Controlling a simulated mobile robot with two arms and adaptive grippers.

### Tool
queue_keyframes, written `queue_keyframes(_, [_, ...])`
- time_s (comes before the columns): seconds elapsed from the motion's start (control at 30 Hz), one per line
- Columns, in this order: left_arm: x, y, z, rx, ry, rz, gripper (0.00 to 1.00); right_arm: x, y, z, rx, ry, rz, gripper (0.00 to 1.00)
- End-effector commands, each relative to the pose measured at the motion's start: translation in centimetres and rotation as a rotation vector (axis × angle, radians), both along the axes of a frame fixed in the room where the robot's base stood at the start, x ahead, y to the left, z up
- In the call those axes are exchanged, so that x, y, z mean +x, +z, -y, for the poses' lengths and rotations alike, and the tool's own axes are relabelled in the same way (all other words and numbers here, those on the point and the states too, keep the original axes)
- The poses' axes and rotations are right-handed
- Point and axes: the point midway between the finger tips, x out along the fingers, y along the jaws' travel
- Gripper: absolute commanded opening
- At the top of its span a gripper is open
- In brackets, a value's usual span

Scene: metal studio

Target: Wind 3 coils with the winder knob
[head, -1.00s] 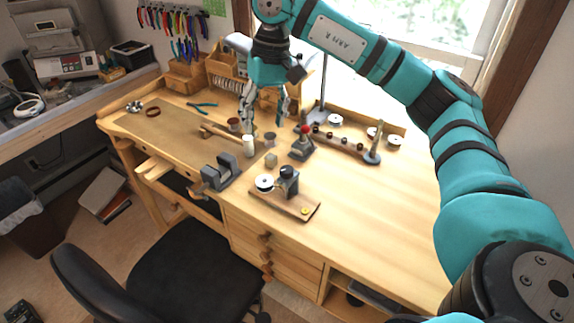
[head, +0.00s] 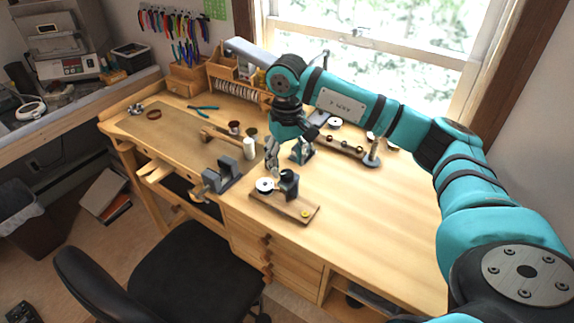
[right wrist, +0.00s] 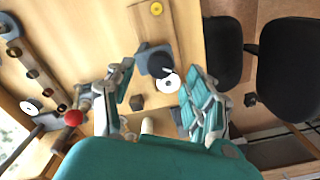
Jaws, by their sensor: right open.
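The winder (head: 288,184) is a dark block with a white spool disc (head: 264,185), on a wooden board (head: 290,207) with a yellow disc (head: 305,213) at its other end. It lies near the bench's front edge. My right gripper (head: 271,166) is open and empty just behind and above the spool. In the right wrist view the fingers (right wrist: 160,74) spread to either side of the winder block (right wrist: 153,62) and spool (right wrist: 168,84), apart from both. I cannot clearly make out the winder knob. My left gripper is out of view.
A grey vise (head: 222,175) and a white cylinder (head: 249,148) stand left of the gripper. A red-knobbed tool (right wrist: 72,118) is close to one finger in the wrist view. The bench's right part is clear.

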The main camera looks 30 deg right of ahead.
Motion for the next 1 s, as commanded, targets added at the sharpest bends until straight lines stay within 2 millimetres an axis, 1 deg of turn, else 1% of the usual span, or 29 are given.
queue_keyframes(0.03, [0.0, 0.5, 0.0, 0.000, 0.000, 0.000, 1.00, -0.1, -0.7, 0.0, 0.000, 0.000, -0.005, 0.55])
queue_keyframes(0.1, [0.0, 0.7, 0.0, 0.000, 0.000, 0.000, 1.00, -0.1, -1.6, 0.0, 0.000, -0.001, -0.004, 0.55])
queue_keyframes(0.2, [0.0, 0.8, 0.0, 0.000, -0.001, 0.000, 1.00, 0.0, -2.4, 0.0, 0.000, -0.001, -0.002, 0.55])
queue_keyframes(0.33, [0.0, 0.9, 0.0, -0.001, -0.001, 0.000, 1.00, 0.0, -3.0, 0.0, 0.000, 0.000, -0.001, 0.55])
queue_keyframes(0.57, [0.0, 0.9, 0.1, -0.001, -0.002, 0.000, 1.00, 0.0, -3.0, 0.0, 0.000, 0.000, 0.000, 0.55])
queue_keyframes(0.67, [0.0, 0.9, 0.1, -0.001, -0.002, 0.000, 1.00, 0.0, -3.0, 0.0, 0.000, 0.000, 0.000, 0.43])
queue_keyframes(0.9, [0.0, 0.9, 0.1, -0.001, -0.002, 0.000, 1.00, 0.0, -3.0, 0.0, 0.000, 0.000, 0.000, 0.11])
queue_keyframes(1.0, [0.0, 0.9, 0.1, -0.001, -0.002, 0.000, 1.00, 0.0, -3.0, 0.0, 0.000, -0.001, 0.000, 0.00])
